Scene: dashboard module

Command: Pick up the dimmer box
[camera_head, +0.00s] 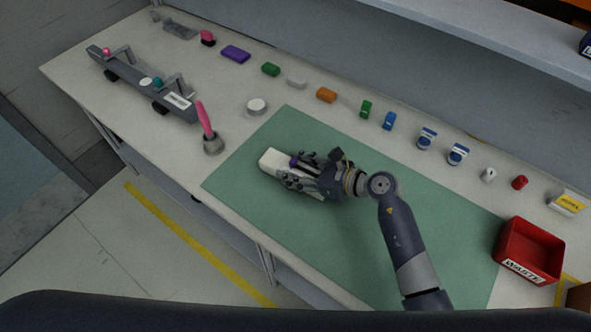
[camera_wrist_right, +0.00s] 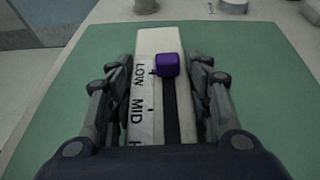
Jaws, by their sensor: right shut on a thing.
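The dimmer box (camera_head: 270,160) is a long white box on the green mat (camera_head: 240,185). It also shows in the right wrist view (camera_wrist_right: 160,40), with a dark slot, a purple slider knob (camera_wrist_right: 167,64) and a label (camera_wrist_right: 141,100) reading LOW and MID, with a further partly cut letter. My right gripper (camera_head: 290,172) has its fingers on both long sides of the box and is shut on it. The near end of the box is hidden by the gripper. I cannot tell whether the box is lifted off the mat. My left gripper is not in view.
A red WASTE bin (camera_head: 528,250) stands at the right. Small coloured blocks, jars and caps line the back of the table. A dark fixture (camera_head: 140,82) is at the far left, with a pink-handled tool (camera_head: 206,125) in a holder near it. The mat around the box is clear.

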